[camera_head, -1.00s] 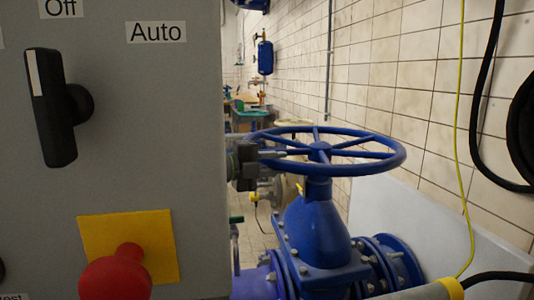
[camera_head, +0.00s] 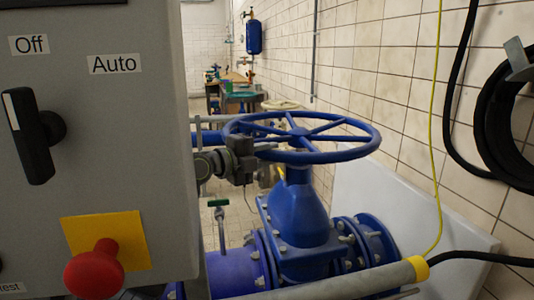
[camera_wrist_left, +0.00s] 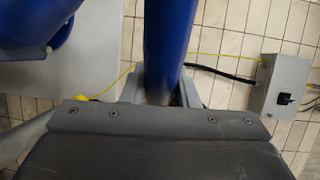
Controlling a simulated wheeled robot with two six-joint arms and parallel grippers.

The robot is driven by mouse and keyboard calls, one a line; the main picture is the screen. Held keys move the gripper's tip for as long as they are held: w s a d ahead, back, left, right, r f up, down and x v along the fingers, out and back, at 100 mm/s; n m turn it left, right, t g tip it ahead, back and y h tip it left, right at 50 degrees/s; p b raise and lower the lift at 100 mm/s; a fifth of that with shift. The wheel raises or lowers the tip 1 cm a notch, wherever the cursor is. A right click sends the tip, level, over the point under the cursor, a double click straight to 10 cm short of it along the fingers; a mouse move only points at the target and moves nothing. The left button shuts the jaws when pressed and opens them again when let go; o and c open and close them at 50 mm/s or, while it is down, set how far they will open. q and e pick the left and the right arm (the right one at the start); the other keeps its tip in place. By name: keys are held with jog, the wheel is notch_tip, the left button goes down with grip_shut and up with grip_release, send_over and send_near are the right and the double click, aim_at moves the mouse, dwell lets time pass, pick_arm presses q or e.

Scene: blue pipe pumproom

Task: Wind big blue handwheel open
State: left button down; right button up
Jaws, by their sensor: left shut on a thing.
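The big blue handwheel (camera_head: 345,154) lies flat on top of a blue valve (camera_head: 298,215), right of the grey cabinet. My left gripper (camera_head: 262,152) is at the left side of the wheel's rim and is shut on it. In the left wrist view the blue rim (camera_wrist_left: 167,45) runs between the two fingers of my left gripper (camera_wrist_left: 163,92). The fingers partly hide the gripped piece. My right gripper is not in view.
A grey control cabinet (camera_head: 110,175) with a black switch (camera_head: 32,135) and red button (camera_head: 95,270) stands close on the left. A grey pipe with a yellow collar (camera_head: 417,269) crosses in front. A tiled wall (camera_head: 400,80) and black hose (camera_head: 490,130) are at right.

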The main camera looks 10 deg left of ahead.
pick_arm(q)
jog(key=shift+d+f, duration=0.1)
jog(key=shift+f, duration=0.1)
jog(key=c, duration=1.1)
grip_release()
jog(key=shift+r, duration=0.1)
jog(key=v, duration=1.7)
jog(key=shift+s, duration=0.25)
jog(key=shift+c, duration=0.3)
